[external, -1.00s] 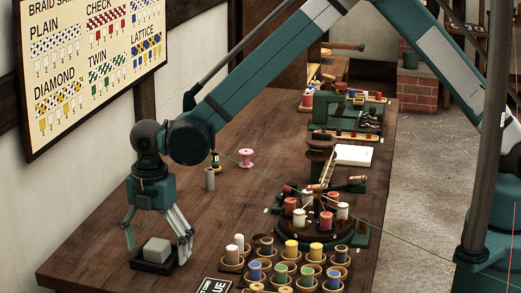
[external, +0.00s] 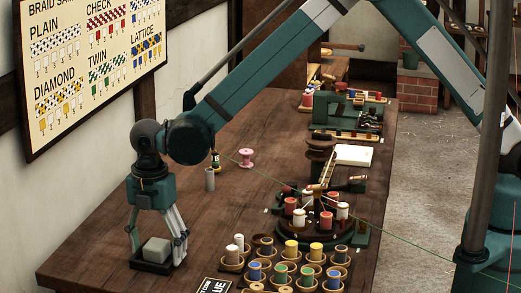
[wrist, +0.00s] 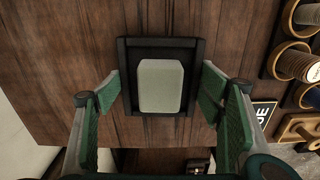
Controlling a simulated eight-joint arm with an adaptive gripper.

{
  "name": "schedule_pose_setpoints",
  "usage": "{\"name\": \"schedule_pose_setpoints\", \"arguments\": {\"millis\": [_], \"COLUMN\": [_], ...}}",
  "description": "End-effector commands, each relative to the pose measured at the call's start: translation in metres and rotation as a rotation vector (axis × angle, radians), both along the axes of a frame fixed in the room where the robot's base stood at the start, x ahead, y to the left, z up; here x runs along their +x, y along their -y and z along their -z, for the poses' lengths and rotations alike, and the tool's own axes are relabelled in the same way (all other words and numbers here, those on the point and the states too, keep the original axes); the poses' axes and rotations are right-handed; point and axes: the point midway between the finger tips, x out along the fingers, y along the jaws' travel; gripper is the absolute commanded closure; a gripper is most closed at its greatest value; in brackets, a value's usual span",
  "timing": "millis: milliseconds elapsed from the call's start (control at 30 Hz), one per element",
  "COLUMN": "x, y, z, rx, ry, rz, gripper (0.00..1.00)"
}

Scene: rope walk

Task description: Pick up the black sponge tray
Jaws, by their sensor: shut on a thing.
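The black sponge tray (external: 150,267) sits at the near left of the brown wooden table, with a pale grey-green block, the sponge (external: 157,247), inside it. In the wrist view the square tray (wrist: 160,43) is in the upper middle with the sponge (wrist: 161,87) in its centre. My gripper (external: 157,255) points down over the tray, with one finger at each side. In the wrist view my gripper's green pads (wrist: 161,92) are at the tray's left and right outer walls, shut on it. The tray looks level and still on the table.
Small round holders with coloured spools (external: 290,270) stand to the right of the tray, near a dark sign (external: 214,286). A grey cylinder (external: 210,180) and a pink spool (external: 246,158) stand farther back. A braiding stand (external: 310,215) is at the middle right.

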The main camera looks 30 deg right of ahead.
Motion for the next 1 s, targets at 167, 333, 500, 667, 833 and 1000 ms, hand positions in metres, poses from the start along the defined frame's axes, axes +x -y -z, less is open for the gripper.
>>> {"name": "schedule_pose_setpoints", "arguments": {"millis": [167,333,500,667,833,1000], "x": [0.0,0.0,0.0,0.0,0.0,0.0], "y": [0.0,0.0,0.0,0.0,0.0,0.0], "z": [-0.01,-0.029,-0.055,-0.078,-0.094,-0.1], "rx": [0.0,0.0,0.0,0.0,0.0,0.0], "ry": [0.0,0.0,0.0,0.0,0.0,0.0], "rz": [0.0,0.0,0.0,0.0,0.0,0.0], "gripper": [0.51,0.51,0.51,0.51,0.51,0.51]}}
